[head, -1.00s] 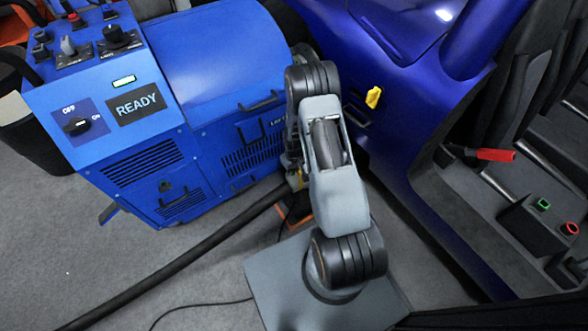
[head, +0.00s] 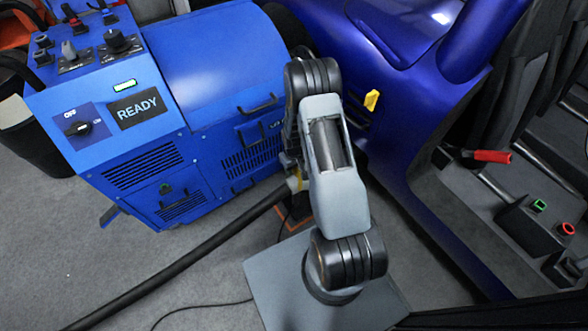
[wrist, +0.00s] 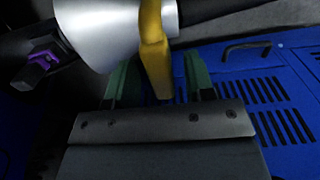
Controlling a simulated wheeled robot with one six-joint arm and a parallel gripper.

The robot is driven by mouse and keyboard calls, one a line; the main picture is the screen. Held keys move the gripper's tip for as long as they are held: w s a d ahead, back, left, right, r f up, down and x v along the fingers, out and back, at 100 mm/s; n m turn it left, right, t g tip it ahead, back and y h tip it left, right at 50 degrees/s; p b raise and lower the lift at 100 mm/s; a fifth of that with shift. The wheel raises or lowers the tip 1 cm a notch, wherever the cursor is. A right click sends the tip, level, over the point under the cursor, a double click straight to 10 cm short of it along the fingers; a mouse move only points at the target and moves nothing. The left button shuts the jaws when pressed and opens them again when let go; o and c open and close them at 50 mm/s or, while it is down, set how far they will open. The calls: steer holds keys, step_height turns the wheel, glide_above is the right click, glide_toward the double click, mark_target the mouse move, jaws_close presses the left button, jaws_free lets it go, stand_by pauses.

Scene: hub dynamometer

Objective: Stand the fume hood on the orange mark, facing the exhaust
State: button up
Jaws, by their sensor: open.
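The fume hood (wrist: 105,32) is a silver cone at the top of the wrist view, with a yellow handle (wrist: 155,50) beside it. My gripper (wrist: 160,75) is open, its green fingers on either side of the handle. I cannot tell whether either finger touches it. In the head view a black hose (head: 180,270) runs over the floor to the hood's end, and my arm hides most of the hood. The orange mark (head: 286,219) shows in part on the floor behind my arm. The exhaust cannot be made out.
A blue dynamometer cabinet (head: 150,160) with a READY display stands at left. A blue vehicle (head: 420,120) with a yellow tab (head: 371,100) and a red-handled lever (head: 492,157) stands at right. My arm is in the narrow gap between them. The grey floor at lower left is mostly clear.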

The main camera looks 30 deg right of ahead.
steer(key=s+a+r+t+p, duration=0.1)
steer(key=a+r, duration=0.1)
steer(key=r, duration=0.9)
steer(key=s+a+r+p, duration=0.1)
steer(key=a+r+p, duration=0.1)
steer(key=r, duration=1)
steer(key=s+a+r+t, duration=0.1)
steer(key=s+a+r, duration=0.1)
steer(key=s+r, duration=0.5)
steer(key=s+a+r+m, duration=0.1)
steer(key=s+a+r, duration=0.2)
steer(key=s+r, duration=0.4)
steer(key=shift+a+r+t, duration=0.15)
steer(key=shift+t, duration=0.25)
steer(key=shift+w, duration=0.1)
